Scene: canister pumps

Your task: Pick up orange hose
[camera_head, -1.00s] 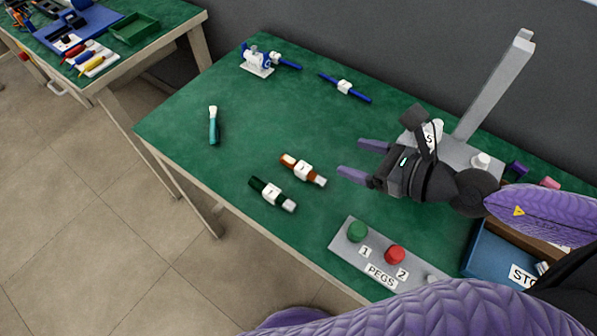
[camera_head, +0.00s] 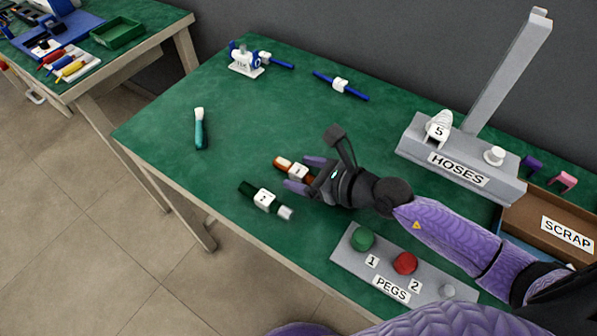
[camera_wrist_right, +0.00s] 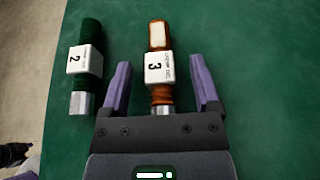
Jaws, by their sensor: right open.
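The orange hose (camera_head: 284,164) lies on the green table, with a white label block around its middle; in the right wrist view (camera_wrist_right: 158,95) the label reads 3. My right gripper (camera_head: 304,173) is open over its near end. In the right wrist view its two purple fingers (camera_wrist_right: 159,88) stand on either side of the hose, apart from it. The hose's metal end is partly hidden by the gripper body. I cannot tell the exact height of the fingers above the table. My left gripper is not in view.
A dark green hose (camera_head: 250,190) lies close beside, labelled 2 in the right wrist view (camera_wrist_right: 90,34). The PEGS board (camera_head: 345,262) is in front. The HOSES stand (camera_head: 415,143) and SCRAP box (camera_head: 530,215) are at right. A teal brush-like tool (camera_head: 200,130) lies left.

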